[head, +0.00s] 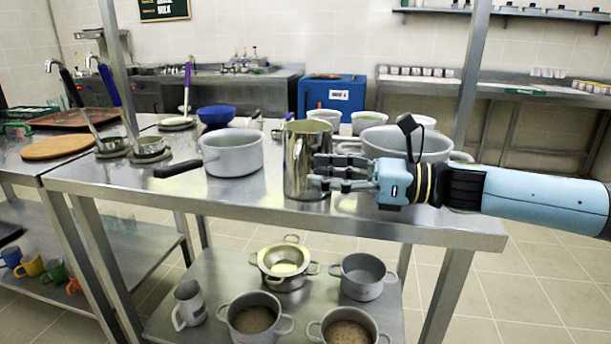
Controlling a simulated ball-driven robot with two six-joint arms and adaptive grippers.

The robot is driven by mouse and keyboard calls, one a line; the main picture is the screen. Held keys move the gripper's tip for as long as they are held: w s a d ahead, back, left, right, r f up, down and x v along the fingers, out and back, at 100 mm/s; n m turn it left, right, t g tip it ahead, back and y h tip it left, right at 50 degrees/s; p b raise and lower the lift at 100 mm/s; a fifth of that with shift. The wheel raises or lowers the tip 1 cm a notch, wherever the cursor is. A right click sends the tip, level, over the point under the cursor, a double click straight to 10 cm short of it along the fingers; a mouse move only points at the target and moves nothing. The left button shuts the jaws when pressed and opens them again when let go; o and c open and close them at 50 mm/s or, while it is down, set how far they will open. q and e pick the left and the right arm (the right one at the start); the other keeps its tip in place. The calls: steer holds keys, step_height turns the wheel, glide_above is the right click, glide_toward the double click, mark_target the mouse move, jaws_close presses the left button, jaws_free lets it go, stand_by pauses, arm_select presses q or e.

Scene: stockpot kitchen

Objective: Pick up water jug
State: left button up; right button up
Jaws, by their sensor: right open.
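A tall shiny metal jug (297,152) stands upright on the steel table, near its front edge. I take it to be the water jug; its contents cannot be seen. My right gripper (322,174) comes in from the right and is open, with its fingers pointing left at the jug's right side. The fingers overlap the jug in the picture; I cannot tell whether they touch it. The jug's right side is partly hidden by the gripper. My left gripper is not in view.
A grey saucepan (233,153) with a black handle stands left of the jug. A large grey pot (408,140) stands behind my right gripper. A blue bowl (216,114) and ladles sit farther left. Several pots fill the lower shelf (218,266). The table's front left is clear.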

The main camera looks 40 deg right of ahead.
mark_target(296, 186)
steer(key=b+x, duration=0.1)
steer(key=x, duration=0.3)
steer(key=shift+w+a, duration=0.2)
steer(key=shift+a, duration=0.2)
steer(key=shift+c, duration=0.8)
jaws_close()
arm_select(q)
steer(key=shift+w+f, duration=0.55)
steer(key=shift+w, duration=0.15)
